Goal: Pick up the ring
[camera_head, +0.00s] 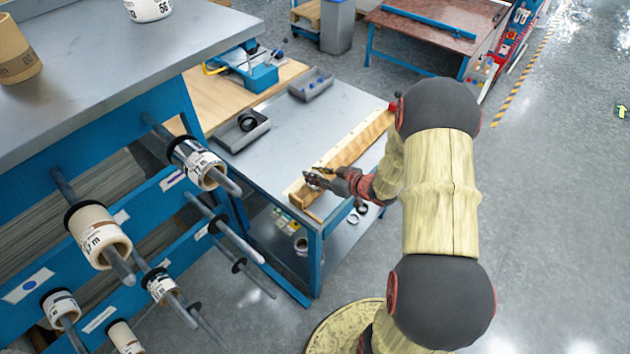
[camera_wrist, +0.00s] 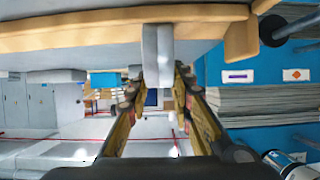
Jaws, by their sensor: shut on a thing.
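My gripper (camera_head: 318,178) is at the near end of a long wooden strip on the grey workbench (camera_head: 290,125). In the wrist view its two fingers (camera_wrist: 158,90) close around a pale grey piece (camera_wrist: 158,55). In the head view the held piece is too small to make out at the fingertips. A dark ring (camera_head: 247,121) lies in a grey bin on the bench. Small dark rings (camera_head: 361,208) show low down beside the bench.
The wooden strip (camera_head: 350,150) runs along the bench's right side. At left, a blue rack (camera_head: 150,205) has rods sticking out, some carrying rolls (camera_head: 100,235). A second grey bin (camera_head: 311,85) stands at the bench's back. The floor to the right is clear.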

